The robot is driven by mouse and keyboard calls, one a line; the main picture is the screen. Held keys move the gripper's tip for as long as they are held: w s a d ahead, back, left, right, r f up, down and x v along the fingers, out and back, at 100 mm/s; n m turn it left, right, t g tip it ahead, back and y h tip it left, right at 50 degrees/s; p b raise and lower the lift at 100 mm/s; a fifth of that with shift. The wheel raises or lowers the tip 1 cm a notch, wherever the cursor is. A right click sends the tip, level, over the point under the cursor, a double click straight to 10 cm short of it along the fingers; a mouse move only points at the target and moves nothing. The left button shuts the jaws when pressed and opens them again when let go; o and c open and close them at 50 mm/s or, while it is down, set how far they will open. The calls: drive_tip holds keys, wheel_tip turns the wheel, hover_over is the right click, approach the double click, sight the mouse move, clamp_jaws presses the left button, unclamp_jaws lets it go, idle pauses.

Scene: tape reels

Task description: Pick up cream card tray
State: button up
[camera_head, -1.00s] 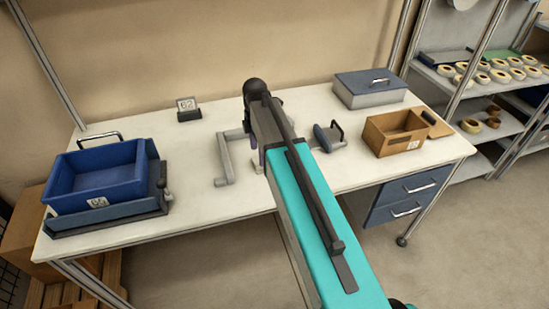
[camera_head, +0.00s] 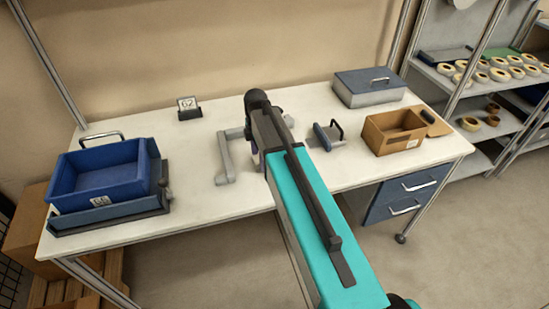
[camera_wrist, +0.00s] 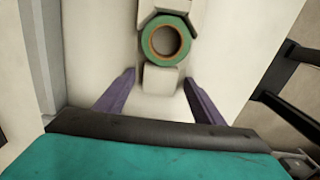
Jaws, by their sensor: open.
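My gripper (camera_wrist: 159,76) shows in the wrist view as two purple fingers, spread apart with nothing clamped between them. Just beyond the fingertips is a pale cream piece (camera_wrist: 163,82) with blocky ends, which looks like the cream card tray. A green tape reel with a brown core (camera_wrist: 166,41) lies on it and hides its middle. The near end of the cream piece is between and slightly ahead of the fingertips; I see no clear contact. In the head view my arm hides this spot, and only a bit of purple finger (camera_head: 255,159) shows.
On the white table (camera_head: 190,215) a grey bracket-like frame (camera_head: 224,160) stands just left of my arm. A small blue-grey handled item (camera_head: 328,137) and a brown box (camera_head: 395,132) are to the right. A blue bin (camera_head: 100,178) stands at the left.

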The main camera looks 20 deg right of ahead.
drive_tip(key=shift+c, duration=0.3)
drive_tip(key=c, duration=1.2)
drive_tip(key=shift+r, duration=0.2)
drive_tip(key=shift+r+b, duration=0.9)
drive_tip(key=shift+r, duration=0.45)
drive_tip(key=shift+s+r, duration=0.2)
drive_tip(key=shift+s, duration=0.05)
drive_tip(key=s+b, duration=0.1)
drive_tip(key=s, duration=0.3)
drive_tip(key=s+b, duration=0.2)
drive_tip(key=s, duration=0.3)
drive_tip(key=s+r+b, duration=0.1)
drive_tip(key=s, duration=0.3)
drive_tip(key=shift+s, duration=0.2)
drive_tip(key=shift+s+a+b, duration=0.1)
drive_tip(key=shift+s+b, duration=0.3)
drive_tip(key=shift+b, duration=0.6)
drive_tip(key=shift+s+r+b, duration=0.2)
drive_tip(key=shift+s+b, duration=0.45)
drive_tip(key=shift+b, duration=0.05)
